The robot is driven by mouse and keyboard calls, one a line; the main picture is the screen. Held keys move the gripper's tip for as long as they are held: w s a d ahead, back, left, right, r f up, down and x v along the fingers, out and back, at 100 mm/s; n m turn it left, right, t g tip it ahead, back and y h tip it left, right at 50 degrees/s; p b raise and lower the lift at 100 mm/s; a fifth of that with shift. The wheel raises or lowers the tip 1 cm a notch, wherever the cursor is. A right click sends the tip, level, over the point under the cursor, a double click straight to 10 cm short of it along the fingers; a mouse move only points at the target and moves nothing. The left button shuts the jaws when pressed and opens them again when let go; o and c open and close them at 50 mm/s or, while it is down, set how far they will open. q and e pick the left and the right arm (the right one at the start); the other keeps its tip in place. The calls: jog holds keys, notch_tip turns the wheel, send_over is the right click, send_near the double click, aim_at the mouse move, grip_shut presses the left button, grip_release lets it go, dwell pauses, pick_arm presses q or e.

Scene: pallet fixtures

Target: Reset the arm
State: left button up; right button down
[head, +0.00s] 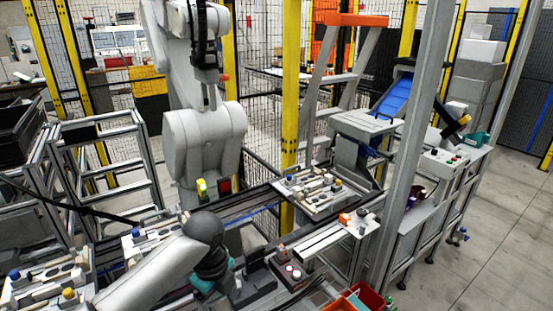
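A pale grey arm link with a dark rounded joint comes in from the lower left over the pallet line, and I take it for my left arm. Below the joint, a dark end part blends with the fixtures and a teal piece (203,284). I cannot make out its fingertips, or whether it holds anything. My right arm and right gripper do not show. A pallet fixture (318,193) with small parts sits on the conveyor at the middle right. More pallet fixtures (45,285) with blue and yellow knobs lie at the lower left.
A large grey industrial arm (203,140) stands behind the conveyor. Yellow posts (290,100) and mesh fencing surround the cell. A grey upright (415,140) rises at the right, near a bench with a button box (443,162). Red bins (368,295) sit at the bottom. Open floor (500,230) lies right.

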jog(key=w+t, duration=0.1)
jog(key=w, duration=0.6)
pick_arm(q)
jog(key=s+d+f+n+t+h, duration=0.1)
jog(key=s+d+f+n, duration=0.1)
jog(key=s+n, duration=0.5)
jog(key=s+d+f+n+t+h, duration=0.1)
jog(key=s+d+f+n, duration=0.1)
jog(key=s+n, duration=0.4)
jog(key=s+a+r+n+t+y, duration=0.1)
jog(key=s+a+r+n+y, duration=0.15)
jog(key=s+a+n, duration=0.65)
notch_tip(320, 180, down, 33)
jog(key=g+b, duration=0.1)
jog(key=b, duration=1)
jog(key=s+a+f+b, duration=0.1)
jog(key=s+f+b, duration=0.4)
jog(key=s+f, duration=0.3)
jog(key=s+f+g+b, duration=0.1)
jog(key=s+f+b, duration=0.3)
jog(key=s+f, duration=0.4)
notch_tip(320, 180, down, 8)
jog(key=shift+a+r+b, duration=0.15)
jog(key=shift+a+b, duration=0.2)
jog(key=shift+a, duration=0.05)
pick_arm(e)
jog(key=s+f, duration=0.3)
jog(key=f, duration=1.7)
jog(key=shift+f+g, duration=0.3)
